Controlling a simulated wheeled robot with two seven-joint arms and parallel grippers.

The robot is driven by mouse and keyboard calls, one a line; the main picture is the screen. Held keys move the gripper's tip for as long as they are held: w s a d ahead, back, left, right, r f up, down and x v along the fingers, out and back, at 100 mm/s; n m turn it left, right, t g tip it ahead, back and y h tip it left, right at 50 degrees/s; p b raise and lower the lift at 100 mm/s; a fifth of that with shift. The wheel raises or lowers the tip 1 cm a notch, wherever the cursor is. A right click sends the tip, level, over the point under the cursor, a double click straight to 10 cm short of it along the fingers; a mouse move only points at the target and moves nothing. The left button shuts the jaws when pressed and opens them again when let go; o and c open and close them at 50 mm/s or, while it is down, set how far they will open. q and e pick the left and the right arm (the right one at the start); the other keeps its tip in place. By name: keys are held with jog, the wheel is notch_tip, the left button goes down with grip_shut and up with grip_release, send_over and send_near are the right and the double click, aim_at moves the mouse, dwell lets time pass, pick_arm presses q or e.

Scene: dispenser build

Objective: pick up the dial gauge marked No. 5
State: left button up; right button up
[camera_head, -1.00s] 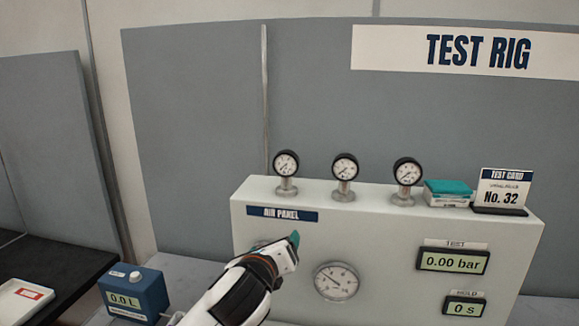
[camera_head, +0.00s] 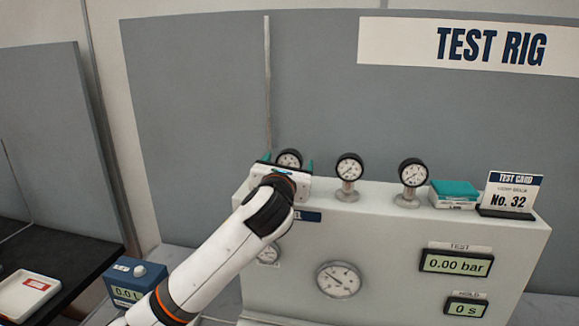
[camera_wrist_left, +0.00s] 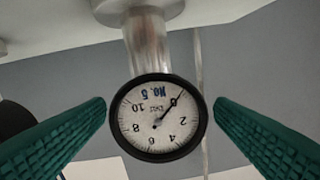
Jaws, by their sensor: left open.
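The dial gauge marked No. 5 (camera_wrist_left: 157,118) fills the middle of the left wrist view, upside down there, with its mark readable on the white face. In the head view it is the leftmost of three small gauges (camera_head: 289,158) on top of the panel box, and its lower part is hidden by my gripper. My left gripper (camera_head: 287,162) is open, with one green finger on each side of the gauge. In the wrist view a gap shows between each finger and the black rim. My right gripper is not in view.
Two similar gauges stand to the right, a middle one (camera_head: 349,168) and a right one (camera_head: 413,174). Beyond them are a teal-topped stack (camera_head: 454,193) and a test card (camera_head: 512,195). The panel box (camera_head: 400,240) carries a large gauge (camera_head: 338,280) and displays. A grey partition stands behind.

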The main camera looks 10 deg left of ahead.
aim_at(289, 163)
pick_arm(q)
jog(key=w+p, duration=0.1)
jog(key=w, duration=0.2)
jog(key=shift+w, duration=0.25)
jog(key=shift+w+f+p, duration=0.1)
jog(key=shift+w+p, duration=0.2)
jog(key=shift+w, duration=0.05)
jog(key=shift+a, duration=0.1)
jog(key=c, duration=1.2)
